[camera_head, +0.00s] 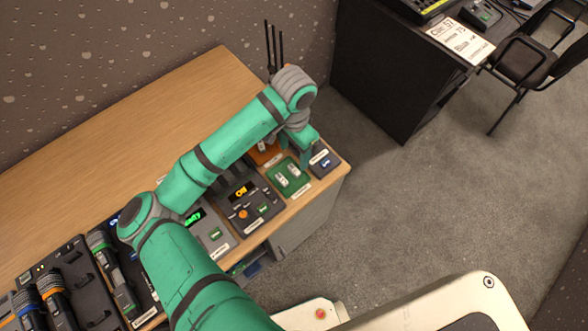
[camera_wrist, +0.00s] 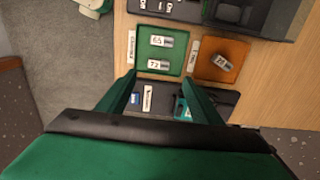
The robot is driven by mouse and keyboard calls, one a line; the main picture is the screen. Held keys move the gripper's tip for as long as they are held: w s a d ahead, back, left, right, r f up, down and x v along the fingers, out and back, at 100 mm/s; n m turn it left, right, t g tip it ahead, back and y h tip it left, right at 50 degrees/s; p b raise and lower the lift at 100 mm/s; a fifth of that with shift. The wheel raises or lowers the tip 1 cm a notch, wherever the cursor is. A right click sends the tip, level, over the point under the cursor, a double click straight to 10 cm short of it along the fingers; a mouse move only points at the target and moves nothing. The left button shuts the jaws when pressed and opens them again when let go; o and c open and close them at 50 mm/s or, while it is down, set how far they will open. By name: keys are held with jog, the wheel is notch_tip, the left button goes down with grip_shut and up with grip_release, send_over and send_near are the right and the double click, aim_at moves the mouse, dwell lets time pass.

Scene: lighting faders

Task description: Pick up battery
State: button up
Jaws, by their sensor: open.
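In the wrist view, a green tray (camera_wrist: 180,54) holds two small silver batteries: one marked 65 (camera_wrist: 161,41) above one marked 72 (camera_wrist: 158,65). An orange tray (camera_wrist: 208,68) to its right holds a battery marked 22 (camera_wrist: 223,61), lying tilted. In the head view, the green tray (camera_head: 302,184) sits near the desk's right end; the orange tray (camera_head: 263,156) is partly hidden behind my arm. My gripper (camera_head: 304,156) is open and empty above the desk. In the wrist view, its fingertips (camera_wrist: 160,76) flank the green tray's near edge.
A dark tray (camera_head: 325,163) stands at the desk's right corner. A device with a lit display (camera_head: 243,196) is left of the green tray. Flashlights (camera_head: 57,290) lie at the lower left. Thin dark rods (camera_head: 273,45) stand behind my arm. Bare wood (camera_head: 130,125) fills the back.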

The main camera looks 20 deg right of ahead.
aim_at(294, 169)
jog(key=shift+s+f, duration=0.1)
jog(key=shift+f, duration=4.25)
jog(key=c, duration=1.1)
